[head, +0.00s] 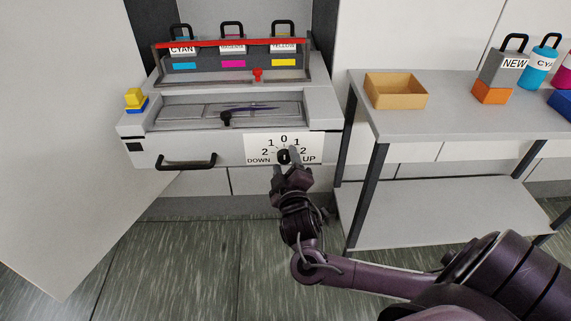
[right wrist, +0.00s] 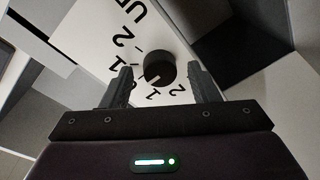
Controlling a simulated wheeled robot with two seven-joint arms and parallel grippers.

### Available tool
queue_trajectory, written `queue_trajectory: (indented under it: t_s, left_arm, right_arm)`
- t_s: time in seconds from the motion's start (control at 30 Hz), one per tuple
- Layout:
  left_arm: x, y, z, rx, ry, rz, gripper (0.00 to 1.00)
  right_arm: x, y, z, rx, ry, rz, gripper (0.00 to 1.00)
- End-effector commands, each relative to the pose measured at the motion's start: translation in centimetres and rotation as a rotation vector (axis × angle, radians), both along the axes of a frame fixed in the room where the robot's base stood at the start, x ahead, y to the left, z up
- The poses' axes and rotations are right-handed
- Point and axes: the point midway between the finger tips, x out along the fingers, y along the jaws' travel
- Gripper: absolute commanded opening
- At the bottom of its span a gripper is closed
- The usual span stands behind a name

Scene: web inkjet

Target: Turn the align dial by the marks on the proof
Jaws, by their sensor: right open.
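The align dial (head: 284,156) is a small black knob on a white scale plate (head: 260,152) marked 2, 1, 0, 1, 2, DOWN and UP, on the front of the printer. In the right wrist view the dial (right wrist: 159,69) is a round black knob with a light pointer mark. My right gripper (head: 287,168) is at the dial, and its open fingers (right wrist: 160,82) stand on either side of the knob, with gaps showing. The exact dial setting is hard to read. No proof with marks can be made out. My left gripper is out of view.
The printer (head: 325,110) holds cyan, magenta and yellow cartridges (head: 232,62) behind a red-edged bar. A black drawer handle (head: 186,162) sits left of the dial. A table (head: 450,105) at right bears a tan tray (head: 396,90) and bottles. An open panel (head: 60,150) stands at left.

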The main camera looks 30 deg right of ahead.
Motion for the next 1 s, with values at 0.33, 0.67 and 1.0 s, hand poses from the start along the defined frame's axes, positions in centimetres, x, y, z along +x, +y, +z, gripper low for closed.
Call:
queue_trajectory:
  t_s: [0.33,0.67,1.0]
  left_arm:
    - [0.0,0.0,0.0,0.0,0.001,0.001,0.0]
    - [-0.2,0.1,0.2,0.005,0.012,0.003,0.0]
    - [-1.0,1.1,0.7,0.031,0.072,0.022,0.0]
  right_arm:
    - [0.0,0.0,0.0,-0.001,0.001,0.001,0.14]
    - [-0.1,0.1,0.0,0.033,-0.019,0.001,0.1]
    - [-0.1,0.1,-0.1,0.226,-0.133,-0.001,0.1]
